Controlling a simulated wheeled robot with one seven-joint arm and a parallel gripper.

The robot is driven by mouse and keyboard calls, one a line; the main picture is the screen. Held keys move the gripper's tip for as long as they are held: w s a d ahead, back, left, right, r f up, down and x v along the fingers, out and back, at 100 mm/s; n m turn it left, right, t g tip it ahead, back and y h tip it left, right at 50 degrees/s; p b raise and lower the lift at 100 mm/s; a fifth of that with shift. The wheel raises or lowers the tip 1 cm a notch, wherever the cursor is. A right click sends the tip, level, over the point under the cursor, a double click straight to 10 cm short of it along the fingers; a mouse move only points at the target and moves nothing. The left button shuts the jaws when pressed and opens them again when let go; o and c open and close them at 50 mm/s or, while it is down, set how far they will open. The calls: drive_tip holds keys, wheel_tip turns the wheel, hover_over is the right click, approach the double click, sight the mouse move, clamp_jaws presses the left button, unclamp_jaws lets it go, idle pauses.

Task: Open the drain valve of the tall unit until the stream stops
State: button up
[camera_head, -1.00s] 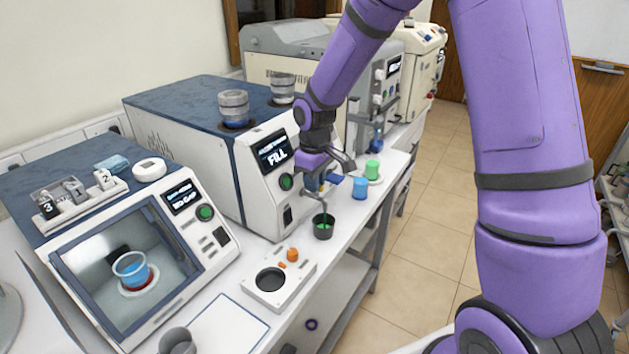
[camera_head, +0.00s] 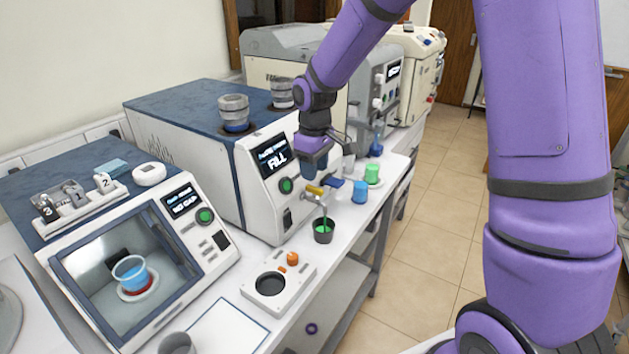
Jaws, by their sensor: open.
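The tall unit (camera_head: 205,150) is white with a dark blue top, and its screen reads FILL. Its drain valve (camera_head: 315,190) shows a brass-yellow body at the front, with a flat blue lever (camera_head: 334,183) pointing to the right. A thin spout bends down from the valve over a dark cup (camera_head: 323,231) holding green liquid. My gripper (camera_head: 315,176) is open, just above the valve and lever. Its fingertips are small and partly hidden, and contact with the lever cannot be told.
A blue cup (camera_head: 360,191) and a green cup (camera_head: 371,173) stand close to the right of the valve. A white plate with an orange knob (camera_head: 292,259) lies in front. A shorter unit (camera_head: 140,272) with a window stands at left. The aisle floor at right is clear.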

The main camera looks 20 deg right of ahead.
sight(315, 188)
wheel_tip(315, 188, up, 6)
drive_tip(key=shift+f, duration=0.15)
idle(0.5)
drive_tip(key=s+d+r+m+t, duration=0.3)
drive_tip(key=s+d+r+m, duration=0.1)
drive_tip(key=s+r, duration=0.9)
drive_tip(key=s+d+r+m+t, duration=0.1)
drive_tip(key=s+d+m+t, duration=0.1)
drive_tip(key=s, duration=1.4)
drive_tip(key=shift+s+d+m, duration=0.25)
drive_tip(key=shift+d+m, duration=0.15)
drive_tip(key=shift+m, duration=0.3)
drive_tip(key=shift+r, duration=0.15)
idle(0.8)
